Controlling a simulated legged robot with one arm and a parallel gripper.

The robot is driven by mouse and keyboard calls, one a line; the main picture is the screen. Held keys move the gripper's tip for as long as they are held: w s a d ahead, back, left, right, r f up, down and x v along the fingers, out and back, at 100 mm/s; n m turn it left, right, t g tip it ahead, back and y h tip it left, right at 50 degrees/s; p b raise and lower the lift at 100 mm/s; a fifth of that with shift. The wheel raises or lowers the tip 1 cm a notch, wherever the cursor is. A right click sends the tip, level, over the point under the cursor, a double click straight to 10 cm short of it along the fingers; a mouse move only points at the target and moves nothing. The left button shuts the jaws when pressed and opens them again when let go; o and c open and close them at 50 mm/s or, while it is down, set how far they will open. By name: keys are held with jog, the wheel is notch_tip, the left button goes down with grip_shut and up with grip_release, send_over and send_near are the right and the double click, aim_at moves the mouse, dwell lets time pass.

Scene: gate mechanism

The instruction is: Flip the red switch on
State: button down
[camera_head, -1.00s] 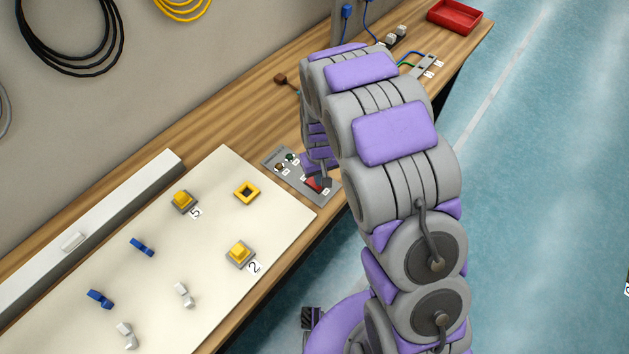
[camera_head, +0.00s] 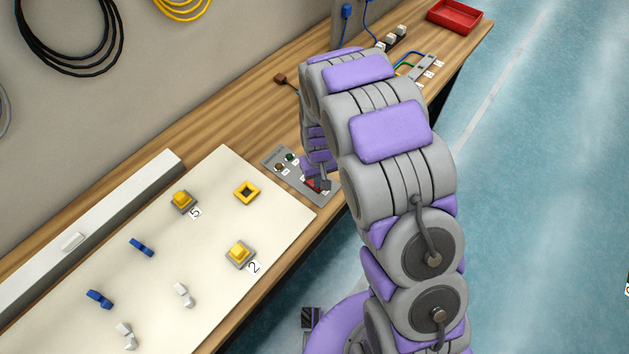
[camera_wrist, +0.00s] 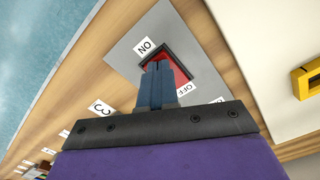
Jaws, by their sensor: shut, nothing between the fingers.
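The red switch (camera_wrist: 179,72) sits in a dark frame on a grey panel (camera_wrist: 205,55) in the wrist view, between an ON label (camera_wrist: 146,47) and an OFF label (camera_wrist: 186,89). My gripper (camera_wrist: 158,68) is shut and empty, its fingertips over the red rocker close to the ON side. The fingers hide part of the rocker, and I cannot tell whether they touch it or which way it is tipped. In the head view my gripper (camera_head: 322,184) is over the same panel (camera_head: 279,158), and only a little of the red switch (camera_head: 310,184) shows beside it.
A cream board (camera_head: 215,215) with yellow blocks, blue pieces and white pieces lies left of the panel. A red tray (camera_head: 454,15) stands at the bench's far end. Cables and a small connector strip (camera_head: 424,67) lie beyond my arm.

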jog(key=shift+r, duration=0.15)
jog(key=shift+r+p, duration=1.15)
jog(key=shift+r, duration=2.2)
jog(key=s+d+r+m, duration=0.1)
jog(key=s+d+r, duration=0.45)
jog(key=r, duration=0.25)
jog(key=s+d+r+m, duration=0.1)
jog(key=s+d+r, duration=0.3)
jog(key=s+r, duration=0.3)
jog(key=s+d+r+m+g, duration=0.1)
jog(key=s+d+r, duration=0.1)
jog(key=s, duration=0.8)
jog(key=s+d+r+m, duration=0.1)
jog(key=s+r, duration=0.3)
jog(key=s, duration=0.5)
jog(key=shift+s+d+r+g, duration=0.35)
jog(key=shift+s+d+g, duration=0.05)
jog(key=shift+d, duration=0.45)
jog(key=shift+w, duration=0.15)
